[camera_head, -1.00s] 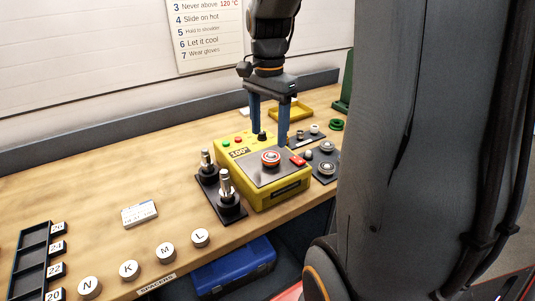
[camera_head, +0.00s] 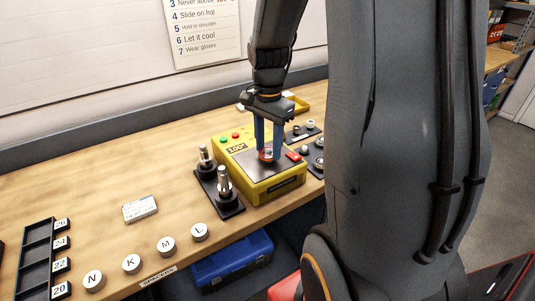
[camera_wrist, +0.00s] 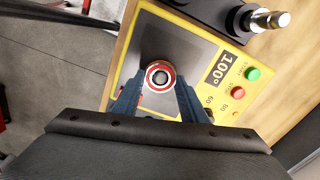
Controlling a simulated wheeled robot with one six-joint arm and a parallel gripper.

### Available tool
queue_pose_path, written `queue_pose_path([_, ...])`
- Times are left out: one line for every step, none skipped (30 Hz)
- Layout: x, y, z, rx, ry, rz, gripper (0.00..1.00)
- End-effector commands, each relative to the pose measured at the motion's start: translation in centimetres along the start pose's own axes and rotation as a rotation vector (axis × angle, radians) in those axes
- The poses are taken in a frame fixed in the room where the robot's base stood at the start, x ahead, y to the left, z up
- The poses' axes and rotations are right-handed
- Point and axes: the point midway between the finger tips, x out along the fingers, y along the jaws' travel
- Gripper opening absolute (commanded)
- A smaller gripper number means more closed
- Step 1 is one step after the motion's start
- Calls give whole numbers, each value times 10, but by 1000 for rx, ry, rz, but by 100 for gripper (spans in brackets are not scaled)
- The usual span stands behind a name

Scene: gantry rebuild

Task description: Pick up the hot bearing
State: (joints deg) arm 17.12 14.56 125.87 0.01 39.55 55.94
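The heater display reads 100°. My gripper (camera_head: 268,153) points down over the heater, with its two blue fingers on either side of the bearing. In the wrist view the fingertips reach both sides of the bearing (camera_wrist: 160,77), and its round face shows between them. Whether the fingers press on it or leave a small gap cannot be made out. The bearing appears to be at plate level.
A black base with two upright metal shafts (camera_head: 223,186) stands just left of the heater. Round spacers, including one marked L (camera_head: 199,232), lie along the front edge. Small parts sit on dark plates (camera_head: 315,150) behind my arm. The left middle of the bench is mostly clear.

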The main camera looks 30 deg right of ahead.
Motion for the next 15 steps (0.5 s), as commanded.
queue_pose_path([0, 0, 0, 0, 0, 0, 24])
queue_pose_path([0, 0, 0, 0, 0, 0, 19])
queue_pose_path([0, 0, 0, 0, 0, 0, 14])
queue_pose_path([0, 0, 0, 0, 0, 0, 14])
queue_pose_path([0, 0, 0, 0, 0, 0, 14])
queue_pose_path([0, 0, 0, 0, 0, 0, 14])
queue_pose_path([0, 0, 0, 0, 0, 0, 14])
queue_pose_path([0, 0, 0, 0, 0, 0, 14])
queue_pose_path([-1, 0, 0, 0, 0, 0, 14])
queue_pose_path([-2, 0, 0, 0, 0, -1, 14])
queue_pose_path([-3, 0, 0, 0, 1, -1, 14])
queue_pose_path([-6, 0, 0, 0, 1, -1, 14])
queue_pose_path([-9, -1, -1, 0, 2, -3, 14])
queue_pose_path([-12, -1, -1, 0, 3, -4, 14])
queue_pose_path([-18, -1, -1, 0, 2, -3, 14])
